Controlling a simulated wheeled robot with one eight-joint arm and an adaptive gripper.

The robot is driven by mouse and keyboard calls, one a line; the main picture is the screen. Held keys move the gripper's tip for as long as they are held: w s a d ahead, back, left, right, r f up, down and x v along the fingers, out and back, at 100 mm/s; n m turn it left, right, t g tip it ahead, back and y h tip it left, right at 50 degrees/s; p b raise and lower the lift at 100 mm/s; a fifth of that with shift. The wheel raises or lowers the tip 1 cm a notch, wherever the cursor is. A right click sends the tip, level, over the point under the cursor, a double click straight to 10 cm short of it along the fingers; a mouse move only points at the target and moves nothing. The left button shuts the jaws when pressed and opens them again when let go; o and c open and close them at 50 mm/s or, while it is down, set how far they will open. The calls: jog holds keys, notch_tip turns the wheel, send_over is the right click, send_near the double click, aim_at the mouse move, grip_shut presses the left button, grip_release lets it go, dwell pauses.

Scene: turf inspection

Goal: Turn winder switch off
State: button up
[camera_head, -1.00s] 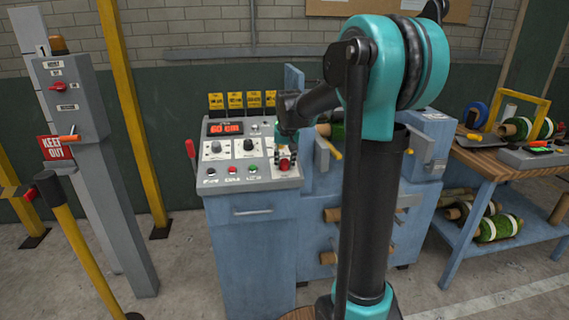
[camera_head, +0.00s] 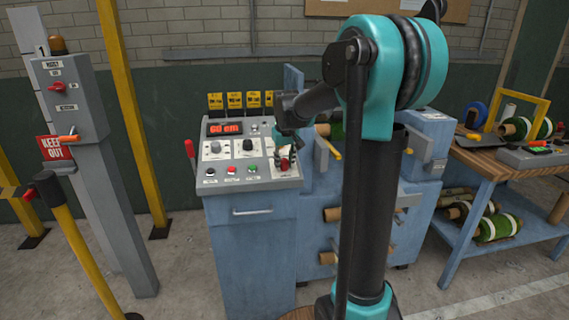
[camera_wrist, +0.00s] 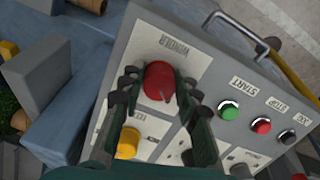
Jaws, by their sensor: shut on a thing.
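The winder switch is a red round knob (camera_wrist: 159,82) on a light plate marked WINDER, on the grey control panel (camera_wrist: 200,40). It also shows in the head view as a red knob (camera_head: 284,164) at the panel's lower right. My gripper (camera_wrist: 160,80) has one dark finger on each side of the knob and is shut on it. A pointer line shows on the knob's lower right part. In the head view my gripper (camera_head: 284,155) comes down from above, tilted, and partly hides the knob and the panel around it.
A yellow knob (camera_wrist: 127,143) sits close by the fingers. Green (camera_wrist: 228,111) and red (camera_wrist: 261,125) buttons lie right of the switch in the wrist view. A red-handled lever (camera_head: 190,150) stands at the panel's left.

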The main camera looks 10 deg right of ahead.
jog(key=o, duration=1.2)
jog(key=shift+c, duration=0.2)
jog(key=shift+r, duration=0.1)
jog(key=v, duration=1.1)
jog(key=shift+r, duration=0.4)
jog(key=shift+s, duration=0.15)
jog(key=s+d+f+m, duration=0.1)
jog(key=s+d+f, duration=0.1)
jog(key=s+f, duration=1.1)
jog(key=s+d+f+m+t, duration=0.1)
jog(key=s+d+f, duration=0.1)
jog(key=s+f, duration=1.1)
jog(key=shift+s+f+m, duration=0.4)
